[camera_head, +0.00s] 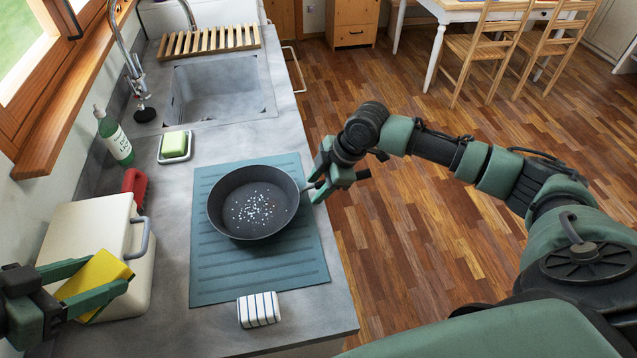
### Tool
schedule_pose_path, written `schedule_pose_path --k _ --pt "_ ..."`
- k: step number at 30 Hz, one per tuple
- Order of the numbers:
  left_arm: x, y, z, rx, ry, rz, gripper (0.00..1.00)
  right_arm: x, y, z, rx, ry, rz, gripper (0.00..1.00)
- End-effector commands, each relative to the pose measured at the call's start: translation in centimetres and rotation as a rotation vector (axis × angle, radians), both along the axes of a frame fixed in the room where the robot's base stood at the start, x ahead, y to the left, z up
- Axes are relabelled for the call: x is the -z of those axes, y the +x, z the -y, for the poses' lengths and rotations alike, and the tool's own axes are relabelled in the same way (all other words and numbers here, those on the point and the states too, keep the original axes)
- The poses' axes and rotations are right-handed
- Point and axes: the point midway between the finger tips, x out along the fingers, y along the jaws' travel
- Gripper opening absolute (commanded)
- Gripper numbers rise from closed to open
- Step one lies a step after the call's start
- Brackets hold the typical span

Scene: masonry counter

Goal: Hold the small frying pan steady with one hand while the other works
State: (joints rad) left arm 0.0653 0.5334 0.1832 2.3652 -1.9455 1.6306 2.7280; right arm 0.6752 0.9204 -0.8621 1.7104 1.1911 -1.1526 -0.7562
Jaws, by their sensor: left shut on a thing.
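A dark round frying pan (229,204) sits upright on a ribbed blue-green mat (213,283) on the counter, its short handle pointing right. White grains and a few reddish bits lie scattered in the middle of the pan. My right gripper (321,178) is at the pan's handle at the mat's right edge, its fingers apart with the handle end between them. Whether they touch the handle is hard to see. My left gripper (102,280) is shut on a yellow sponge (93,281), at the front left beside the cream box and left of the mat, apart from the pan.
A cream lidded box (85,230) with a grey handle stands left of the mat. A striped white block (259,310) lies in front. A soap dish (175,146), green bottle (114,139), red object (134,184), sink (216,91) and wooden rack (208,41) are behind.

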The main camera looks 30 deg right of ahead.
Motion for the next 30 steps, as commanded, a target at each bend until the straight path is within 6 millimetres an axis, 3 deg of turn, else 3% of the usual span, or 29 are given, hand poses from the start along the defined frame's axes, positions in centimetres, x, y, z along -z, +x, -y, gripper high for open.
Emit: schedule_pose_path --k 1,4,30 --pt "0.0 0.0 0.0 0.0 0.0 0.0 0.0 -0.01 -0.01 0.02 0.0 0.0 0.0 0.28" --pt "0.0 0.0 0.0 0.0 0.0 0.0 0.0 -0.03 -0.01 0.01 0.0 0.0 0.0 0.0" --pt "0.0 0.0 0.0 0.0 0.0 0.0 0.0 -0.07 0.0 0.02 0.0 0.0 0.0 0.0"
